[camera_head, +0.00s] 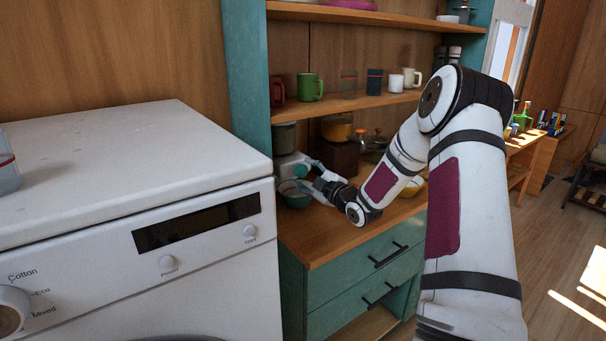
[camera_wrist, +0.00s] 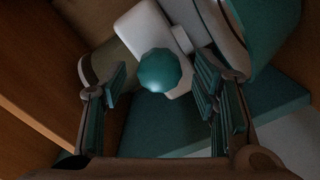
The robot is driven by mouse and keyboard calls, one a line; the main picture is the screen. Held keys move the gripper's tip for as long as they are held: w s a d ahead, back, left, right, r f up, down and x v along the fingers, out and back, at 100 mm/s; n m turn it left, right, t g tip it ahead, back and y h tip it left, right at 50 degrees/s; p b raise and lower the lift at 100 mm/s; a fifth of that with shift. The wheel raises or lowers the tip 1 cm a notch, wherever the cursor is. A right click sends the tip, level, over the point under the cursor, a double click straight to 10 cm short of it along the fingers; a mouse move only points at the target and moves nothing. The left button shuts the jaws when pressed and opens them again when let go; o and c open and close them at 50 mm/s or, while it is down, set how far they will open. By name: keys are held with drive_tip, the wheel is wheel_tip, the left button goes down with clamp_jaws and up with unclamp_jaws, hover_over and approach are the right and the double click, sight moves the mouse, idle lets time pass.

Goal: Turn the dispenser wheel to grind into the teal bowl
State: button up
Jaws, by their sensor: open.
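The white dispenser (camera_head: 287,166) stands on the wooden counter, close to the teal upright at its left. A faceted teal wheel (camera_wrist: 160,71) shows on its white body (camera_wrist: 148,32) in the wrist view. The teal bowl (camera_head: 295,200) sits low at the dispenser's front, partly hidden by my gripper. A curved teal and white form at the wrist view's upper right looks like this bowl (camera_wrist: 272,28). My gripper (camera_wrist: 162,88) is open, its fingers on either side of the wheel with gaps visible. In the head view my gripper (camera_head: 308,180) is beside the dispenser, above the bowl.
A white washing machine (camera_head: 120,155) stands left of the counter (camera_head: 335,236). A shelf (camera_head: 340,104) with mugs hangs above. A dark brown block-like object (camera_head: 338,158) and a yellow bowl (camera_head: 412,187) stand nearby. The front counter is clear.

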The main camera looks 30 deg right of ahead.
drive_tip(key=shift+w, duration=0.8)
drive_tip(key=shift+c, duration=0.5)
drive_tip(key=c, duration=1.1)
drive_tip(key=shift+o, duration=0.2)
